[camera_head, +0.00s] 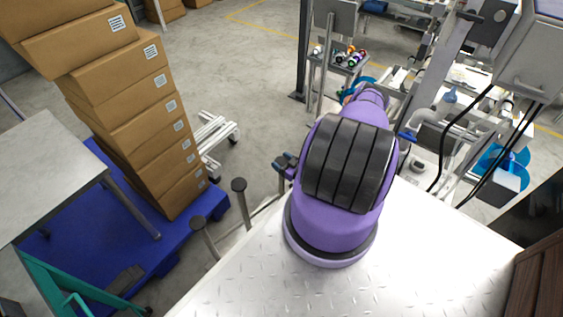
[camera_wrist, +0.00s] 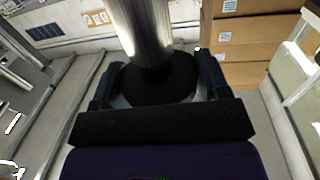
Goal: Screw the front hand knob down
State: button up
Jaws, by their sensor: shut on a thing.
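In the wrist view, a round black hand knob (camera_wrist: 160,88) sits between the two dark fingers of my gripper (camera_wrist: 155,80). A bare metal shaft (camera_wrist: 143,30) runs from the knob to the top edge of the picture. The fingers lie against both sides of the knob, and my gripper is shut on it. In the head view, my gripper (camera_head: 286,165) shows only in part beside my purple arm, and I cannot make out the held knob there.
Two posts with dark round caps (camera_head: 239,185) (camera_head: 198,222) stand left of the tread plate (camera_head: 390,265). Stacked cardboard boxes (camera_head: 145,110) stand on a blue platform (camera_head: 125,220) at left. Machinery with black cables (camera_head: 460,125) crowds the right. Open floor (camera_head: 235,75) lies beyond.

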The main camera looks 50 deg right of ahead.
jog(key=shift+m+h, duration=0.7)
jog(key=shift+h, duration=0.4)
jog(key=o, duration=0.9)
jog(key=s, duration=0.3)
jog(key=s+a, duration=0.1)
jog(key=s, duration=0.6)
jog(key=shift+s+a, duration=0.2)
jog(key=shift+s, duration=0.15)
